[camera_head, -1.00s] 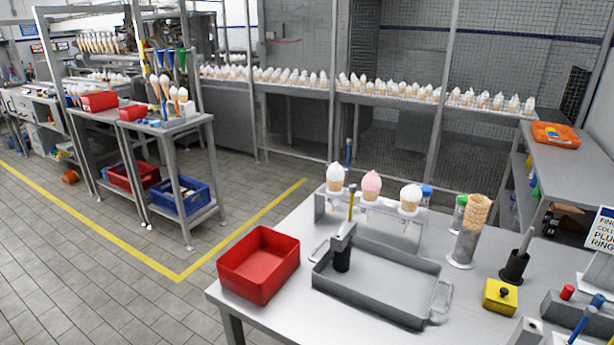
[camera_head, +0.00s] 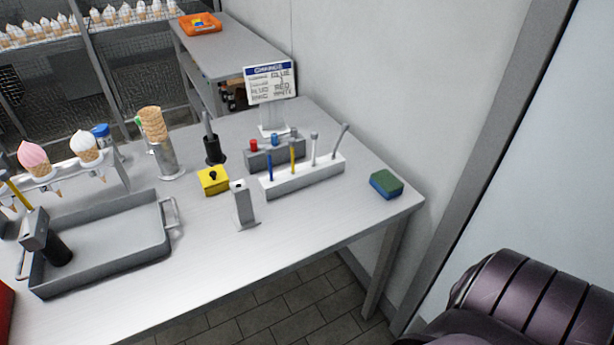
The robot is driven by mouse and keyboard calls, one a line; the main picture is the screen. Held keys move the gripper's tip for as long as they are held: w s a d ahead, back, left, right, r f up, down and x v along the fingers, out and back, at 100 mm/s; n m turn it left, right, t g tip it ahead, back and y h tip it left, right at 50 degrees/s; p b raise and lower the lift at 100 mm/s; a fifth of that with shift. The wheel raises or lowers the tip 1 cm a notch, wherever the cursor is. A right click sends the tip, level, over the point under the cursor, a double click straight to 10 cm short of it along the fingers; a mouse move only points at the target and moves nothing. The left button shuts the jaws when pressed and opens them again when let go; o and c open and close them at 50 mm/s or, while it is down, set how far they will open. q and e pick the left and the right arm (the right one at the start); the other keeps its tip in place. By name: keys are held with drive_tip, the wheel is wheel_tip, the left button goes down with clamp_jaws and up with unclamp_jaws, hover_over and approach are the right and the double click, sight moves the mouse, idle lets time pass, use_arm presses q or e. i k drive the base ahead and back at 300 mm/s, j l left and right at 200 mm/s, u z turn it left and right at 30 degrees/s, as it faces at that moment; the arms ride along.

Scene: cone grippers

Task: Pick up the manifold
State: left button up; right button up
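No label marks the manifold. The likeliest match is a grey block (camera_head: 290,151) with a red cap and a blue cap on top, standing on the metal table behind a white rack (camera_head: 307,181) of upright tools. The rack hides part of its front. Neither my left nor my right gripper is in view.
A yellow box (camera_head: 212,181) with a black knob, a small grey stand (camera_head: 245,206) and a black holder (camera_head: 214,150) stand left of the rack. A grey tray (camera_head: 110,238) is at left, a sponge (camera_head: 386,184) at right. The table's front strip is clear.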

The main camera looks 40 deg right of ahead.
sight(244, 217)
drive_tip(key=z, duration=0.75)
drive_tip(key=i+j+z, duration=0.1)
drive_tip(key=j, duration=0.3)
drive_tip(key=j+z, duration=0.15)
drive_tip(key=j, duration=0.3)
